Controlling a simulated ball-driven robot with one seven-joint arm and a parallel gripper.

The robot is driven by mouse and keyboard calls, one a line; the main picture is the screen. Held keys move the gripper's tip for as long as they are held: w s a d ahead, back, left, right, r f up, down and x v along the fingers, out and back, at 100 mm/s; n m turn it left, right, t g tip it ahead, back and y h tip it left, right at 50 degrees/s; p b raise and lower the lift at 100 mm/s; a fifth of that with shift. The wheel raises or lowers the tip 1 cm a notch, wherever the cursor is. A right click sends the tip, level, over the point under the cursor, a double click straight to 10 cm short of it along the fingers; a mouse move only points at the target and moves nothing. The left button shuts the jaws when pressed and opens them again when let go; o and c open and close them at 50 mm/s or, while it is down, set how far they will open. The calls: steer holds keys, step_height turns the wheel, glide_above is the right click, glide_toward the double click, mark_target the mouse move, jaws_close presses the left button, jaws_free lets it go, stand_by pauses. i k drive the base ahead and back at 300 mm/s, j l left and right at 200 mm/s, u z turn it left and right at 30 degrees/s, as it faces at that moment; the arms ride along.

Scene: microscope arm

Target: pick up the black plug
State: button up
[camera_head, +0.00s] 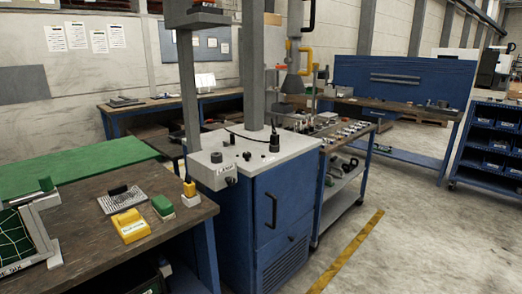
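The grey top of a blue cabinet (285,149) holds several small black pieces. The tallest is an upright black cylinder (274,143) near its right side, with a thin black cable lying behind it. A squat black piece (216,157) sits near the front left of the top, and a smaller one (247,156) is at the middle. I cannot tell which of these is the black plug. My gripper is not visible in this view.
Two grey posts (252,70) rise around the cabinet top. A wooden bench (165,240) at left carries a yellow block (131,226), a green-topped block (162,206) and a grey tray (122,200). A crowded tool cart (345,132) stands to the right.

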mark_target(275, 136)
steer(key=i+j, duration=0.2)
steer(key=i, duration=0.25)
steer(key=i+j, duration=0.2)
steer(key=i, duration=0.25)
steer(key=i+j, duration=0.2)
steer(key=i, duration=0.25)
steer(key=i+l+u, duration=0.1)
steer(key=i, duration=0.05)
